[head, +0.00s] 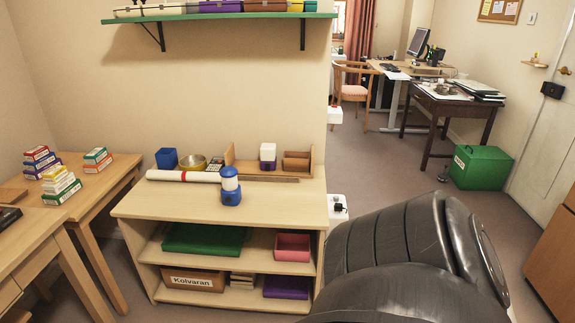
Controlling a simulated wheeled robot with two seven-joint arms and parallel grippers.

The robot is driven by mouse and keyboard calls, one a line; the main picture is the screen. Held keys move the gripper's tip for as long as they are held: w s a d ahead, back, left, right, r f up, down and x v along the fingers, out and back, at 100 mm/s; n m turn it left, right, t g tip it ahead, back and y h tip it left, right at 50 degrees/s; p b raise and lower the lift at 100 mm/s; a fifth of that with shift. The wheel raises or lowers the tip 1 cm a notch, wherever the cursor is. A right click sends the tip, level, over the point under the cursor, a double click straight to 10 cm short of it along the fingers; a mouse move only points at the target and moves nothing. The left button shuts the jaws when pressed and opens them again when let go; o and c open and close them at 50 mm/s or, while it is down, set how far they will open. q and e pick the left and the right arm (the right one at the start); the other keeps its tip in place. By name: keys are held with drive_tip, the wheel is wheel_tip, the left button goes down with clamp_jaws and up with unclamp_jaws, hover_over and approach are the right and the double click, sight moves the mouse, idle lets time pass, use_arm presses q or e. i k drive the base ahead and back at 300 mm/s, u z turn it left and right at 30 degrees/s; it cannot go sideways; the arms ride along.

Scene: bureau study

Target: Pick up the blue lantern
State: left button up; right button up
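The blue lantern (231,186) stands upright on top of the low wooden shelf unit (275,206), near the middle of its top. It has a blue base, a pale middle and a blue cap. Neither of my grippers shows in the head view.
Behind the lantern are a blue box (167,158), a brass bowl (193,162) and a wooden organiser (297,165). A green wall shelf (220,16) hangs above. The shelf top's front is clear.

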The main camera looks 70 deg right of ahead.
sight(231, 189)
drive_tip(key=z, duration=1.75)
drive_tip(key=i, duration=2.05)
drive_tip(key=u, duration=0.55)
